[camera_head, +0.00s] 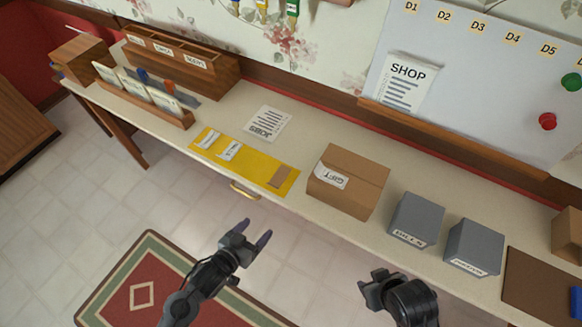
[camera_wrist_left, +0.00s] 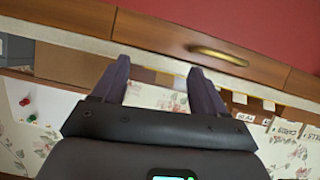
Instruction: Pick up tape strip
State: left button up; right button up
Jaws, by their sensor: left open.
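A small brown strip (camera_head: 280,176), which looks like the tape strip, lies flat at the right end of the yellow mat (camera_head: 258,174) on the desk. Two white label pieces (camera_head: 229,150) lie on the mat's left part. My left gripper (camera_head: 253,231) is open and empty, in front of the desk and apart from the strip. In the left wrist view its two fingers (camera_wrist_left: 160,68) are spread with nothing between them; the strip cannot be made out there. My right gripper (camera_head: 372,283) is at the lower right, in front of the desk; its finger gap is unclear.
A cardboard box labelled GIFT (camera_head: 348,182) stands right of the mat, then two grey boxes (camera_head: 416,219). A JOBS sheet (camera_head: 268,124) lies behind the mat. A card rack (camera_head: 143,97) is at left. A drawer handle (camera_head: 244,190) juts from the desk front.

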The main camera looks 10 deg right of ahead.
pick_arm(q)
jog(key=m+p, duration=0.1)
jog(key=p, duration=0.1)
send_near(270, 186)
jog(key=shift+t, duration=0.4)
jog(key=b+x, duration=0.1)
jog(key=x, duration=0.2)
jog(key=b+x, duration=0.1)
jog(key=x, duration=0.3)
jog(key=shift+d+f, duration=0.35)
jog(key=shift+f, duration=0.05)
jog(key=shift+w+d+f, duration=0.2)
jog(key=shift+w+d, duration=0.1)
jog(key=shift+w, duration=0.15)
pick_arm(e)
jog(key=shift+a+r, duration=0.15)
jog(key=shift+r, duration=0.3)
pick_arm(q)
jog(key=c, duration=1.1)
pick_arm(e)
jog(key=shift+a, duration=0.1)
